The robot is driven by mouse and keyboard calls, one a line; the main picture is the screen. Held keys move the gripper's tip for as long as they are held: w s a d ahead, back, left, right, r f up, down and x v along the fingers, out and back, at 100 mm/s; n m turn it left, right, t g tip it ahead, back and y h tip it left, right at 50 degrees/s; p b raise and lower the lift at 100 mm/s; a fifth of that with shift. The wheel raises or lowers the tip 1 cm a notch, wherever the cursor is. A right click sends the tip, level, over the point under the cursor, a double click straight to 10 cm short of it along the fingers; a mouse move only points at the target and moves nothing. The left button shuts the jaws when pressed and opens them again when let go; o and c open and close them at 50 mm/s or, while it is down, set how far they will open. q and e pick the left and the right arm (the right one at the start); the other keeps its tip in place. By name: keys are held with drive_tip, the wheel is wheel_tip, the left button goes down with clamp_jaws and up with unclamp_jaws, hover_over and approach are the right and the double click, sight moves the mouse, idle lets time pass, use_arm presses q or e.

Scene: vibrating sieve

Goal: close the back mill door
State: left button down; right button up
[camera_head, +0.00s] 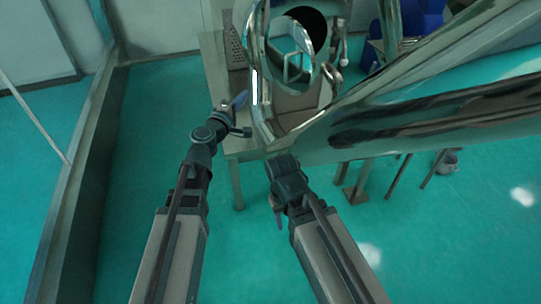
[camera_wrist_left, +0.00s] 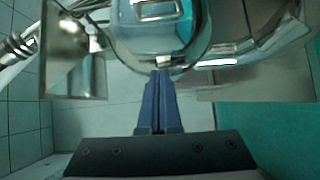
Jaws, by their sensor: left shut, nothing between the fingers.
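The mill is polished metal, with a dark round opening (camera_head: 312,18) at the top of the head view. A shiny round door with a bar handle (camera_head: 292,66) stands at this opening, swung out from it. In the left wrist view, a round metal part with a handle (camera_wrist_left: 158,12), seemingly the same door, fills the top middle. My left gripper (camera_head: 241,99) is shut and empty, left of the mill's bright rim. In the wrist view its blue fingers (camera_wrist_left: 161,75) point at the lower edge of the round part; contact cannot be told. My right gripper (camera_head: 277,214) is mostly hidden below its wrist.
A large shiny pipe (camera_head: 400,115) crosses the right side, above and close to my right arm. A grey table (camera_head: 217,75) stands under the mill. Blue bins (camera_head: 422,20) are at the back right. A small bucket (camera_head: 448,162) is on the floor. The green floor at left is clear.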

use_arm(q)
drive_tip(key=s+d+f+m+g+p, duration=0.1)
drive_tip(key=s+d+f+m+g, duration=0.3)
drive_tip(key=s+f+m+g, duration=0.1)
drive_tip(key=s+d+f+m+g+p, duration=0.1)
drive_tip(key=s+d+f+m+g, duration=0.3)
drive_tip(key=s, duration=0.5)
wheel_tip(320, 180, down, 2)
drive_tip(key=m+g, duration=0.1)
drive_tip(key=m, duration=0.2)
drive_tip(key=shift+d+f+h+p, duration=0.15)
drive_tip(key=shift+f+h+p, duration=0.1)
drive_tip(key=shift+h+p, duration=0.1)
